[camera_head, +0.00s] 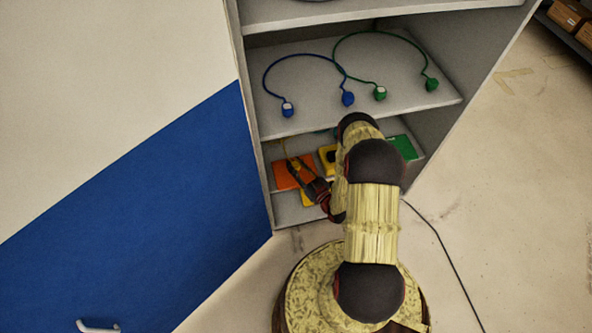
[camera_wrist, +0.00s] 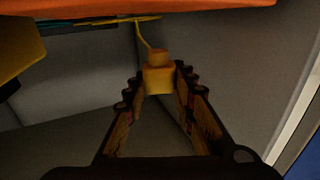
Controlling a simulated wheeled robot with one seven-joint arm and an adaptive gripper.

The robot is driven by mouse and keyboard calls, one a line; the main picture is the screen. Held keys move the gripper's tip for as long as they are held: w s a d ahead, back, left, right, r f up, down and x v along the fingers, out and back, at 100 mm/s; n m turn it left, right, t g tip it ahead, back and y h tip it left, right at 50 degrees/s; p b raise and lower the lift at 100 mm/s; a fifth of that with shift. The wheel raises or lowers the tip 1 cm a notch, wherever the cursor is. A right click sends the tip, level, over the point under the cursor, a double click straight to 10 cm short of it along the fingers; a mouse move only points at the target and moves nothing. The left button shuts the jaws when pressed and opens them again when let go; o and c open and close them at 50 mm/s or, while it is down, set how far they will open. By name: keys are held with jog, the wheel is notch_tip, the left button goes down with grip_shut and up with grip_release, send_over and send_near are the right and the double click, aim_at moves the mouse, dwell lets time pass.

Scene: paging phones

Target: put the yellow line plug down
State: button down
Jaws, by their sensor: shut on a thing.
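The yellow line plug (camera_wrist: 158,79) shows in the wrist view between the fingertips of my gripper (camera_wrist: 156,90), which is shut on it. Its yellow cord (camera_wrist: 143,36) runs from the plug up toward an orange surface. In the head view my gripper (camera_head: 294,166) reaches into the lower shelf compartment, in front of the orange phone (camera_head: 287,178). A bit of yellow cord (camera_head: 284,147) shows above it. The plug itself is too small to make out surely in the head view.
A yellow phone (camera_head: 326,155) and a green one (camera_head: 403,147) stand to the right, partly behind my arm. Blue cord plugs (camera_head: 288,109) and green cord plugs (camera_head: 431,84) lie on the shelf board (camera_head: 405,100) above. A blue and white panel (camera_head: 150,190) borders the left.

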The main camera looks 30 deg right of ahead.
aim_at(297, 169)
jog(key=shift+w+d+f+b, duration=0.15)
jog(key=shift+f+b, duration=0.25)
jog(key=shift+f, duration=0.5)
jog(key=shift+w+d+f+b, duration=0.1)
jog(key=shift+f+b, duration=0.3)
jog(key=shift+f, duration=0.5)
jog(key=shift+f, duration=0.2)
jog(key=c, duration=1.6)
grip_release()
jog(key=shift+a, duration=0.1)
jog(key=shift+o, duration=0.6)
jog(key=shift+r, duration=0.15)
jog(key=shift+s, duration=0.2)
jog(key=s+d+p, duration=0.1)
jog(key=s+p, duration=0.1)
jog(key=s, duration=0.9)
jog(key=shift+s+d, duration=0.2)
jog(key=shift+s, duration=0.1)
